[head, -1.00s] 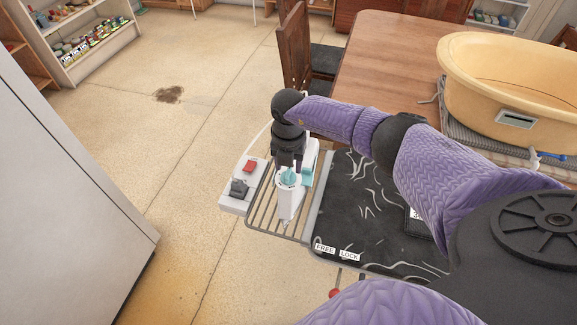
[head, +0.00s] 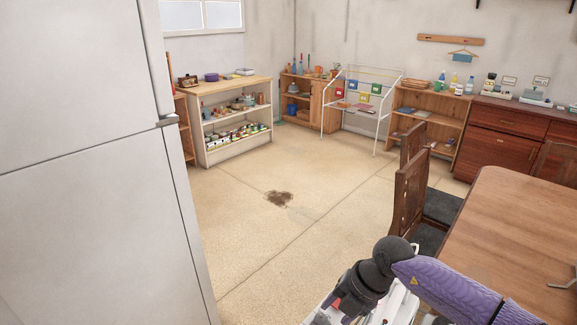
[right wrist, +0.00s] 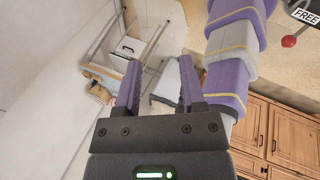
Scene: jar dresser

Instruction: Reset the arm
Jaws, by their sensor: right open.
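My right arm (head: 450,290) has a purple sleeve and comes in at the lower right of the head view, ending in a dark wrist. My right gripper's fingers are low in the head view, partly cut off by the bottom edge, over pale equipment. In the right wrist view my right gripper (right wrist: 158,75) has its two purple fingers spread apart with nothing held between them. Pale grey and white shapes show beyond the fingers; I cannot tell exactly what they are. My left gripper is not in view.
A wooden table (head: 520,225) and dark chairs (head: 408,195) stand at the right. A tall white cabinet (head: 90,210) fills the left. The floor between is open, with a dark stain (head: 279,198). Shelves line the back wall. Wooden cabinets (right wrist: 275,135) show in the wrist view.

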